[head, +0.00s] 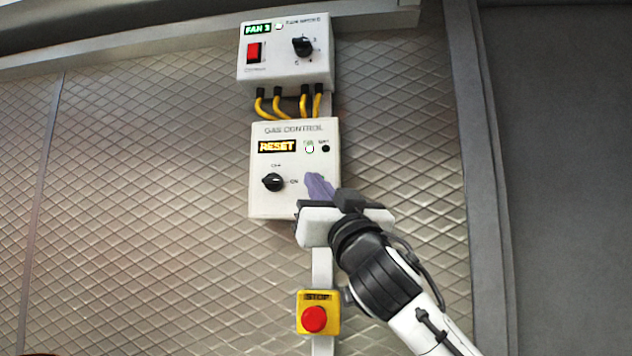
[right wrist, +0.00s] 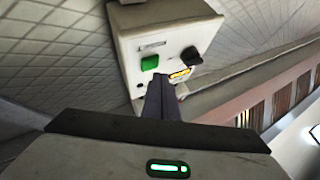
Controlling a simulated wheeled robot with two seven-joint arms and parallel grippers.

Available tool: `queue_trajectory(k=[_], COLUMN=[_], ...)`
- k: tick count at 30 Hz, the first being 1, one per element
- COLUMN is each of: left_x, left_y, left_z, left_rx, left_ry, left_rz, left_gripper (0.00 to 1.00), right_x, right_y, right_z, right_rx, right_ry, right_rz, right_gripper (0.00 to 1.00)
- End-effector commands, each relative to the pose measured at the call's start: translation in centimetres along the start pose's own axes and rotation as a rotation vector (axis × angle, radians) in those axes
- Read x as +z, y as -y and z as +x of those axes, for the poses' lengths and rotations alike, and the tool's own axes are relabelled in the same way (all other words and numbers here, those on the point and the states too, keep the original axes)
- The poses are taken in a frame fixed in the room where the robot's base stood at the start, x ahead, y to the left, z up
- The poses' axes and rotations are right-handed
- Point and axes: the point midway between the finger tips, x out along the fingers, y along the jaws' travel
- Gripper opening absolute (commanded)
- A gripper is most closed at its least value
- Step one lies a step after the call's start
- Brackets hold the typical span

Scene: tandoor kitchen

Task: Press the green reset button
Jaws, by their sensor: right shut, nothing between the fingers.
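The white gas control box (head: 262,205) hangs on the wall with an orange RESET display (head: 276,147) and a black knob (head: 273,182). My right gripper (head: 319,187) is shut and empty, its purple-grey fingers in front of the box's lower right. The green button is hidden behind it in the head view. In the right wrist view the green button (right wrist: 149,62) shows on the box face, left of the black knob (right wrist: 191,56). The fingertips (right wrist: 160,80) lie just below the button in that picture. I cannot tell whether they touch the box. My left gripper is not in view.
A fan box (head: 285,75) with a red switch (head: 254,52) is above, joined by yellow cables (head: 305,103). A yellow STOP box with a red button (head: 314,319) is below, close to my right arm. The quilted metal wall (head: 150,190) to the left is clear.

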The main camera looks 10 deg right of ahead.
Motion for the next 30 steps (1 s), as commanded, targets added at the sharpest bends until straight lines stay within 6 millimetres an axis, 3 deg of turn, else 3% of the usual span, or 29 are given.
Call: queue_trajectory(k=[30], left_x=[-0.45], left_y=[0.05], left_z=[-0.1], left_rx=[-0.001], left_ry=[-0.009], left_rz=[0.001], left_gripper=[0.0], right_x=[0.01], right_y=[0.0], right_z=[0.0], right_rx=[0.0], right_ry=[0.0], right_rz=[-0.001], right_gripper=[0.0])
